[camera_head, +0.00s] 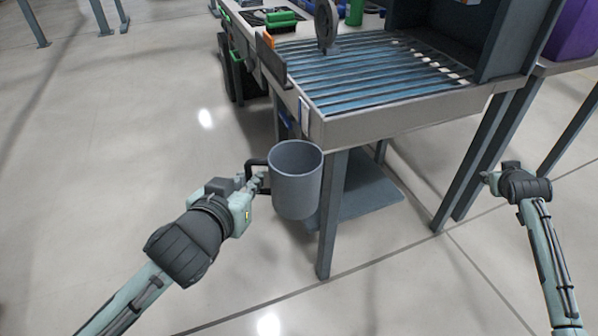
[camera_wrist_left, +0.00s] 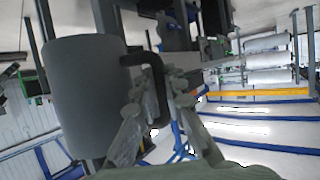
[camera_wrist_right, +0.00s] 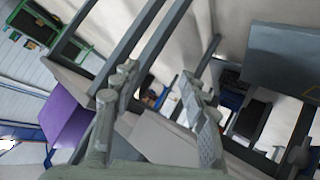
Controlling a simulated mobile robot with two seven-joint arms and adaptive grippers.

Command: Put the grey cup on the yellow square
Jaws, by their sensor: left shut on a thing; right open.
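The grey cup (camera_head: 296,188) is upright in the head view, in front of the conveyor's near left corner and held in the air. My left gripper (camera_head: 258,181) is shut on its black handle, on the cup's left side. In the left wrist view the cup's grey wall (camera_wrist_left: 85,95) fills the left, and the handle (camera_wrist_left: 155,85) runs down between the fingers (camera_wrist_left: 155,118). My right gripper (camera_head: 488,176) is on the right side, apart from everything; in the right wrist view its fingers (camera_wrist_right: 160,85) are open and empty.
The roller conveyor (camera_head: 400,124) stands behind the cup, with a grey disc-shaped thing (camera_head: 327,25) on its rollers. Its front leg (camera_head: 333,215) is just right of the cup. A purple bin (camera_head: 574,30) is at the far right.

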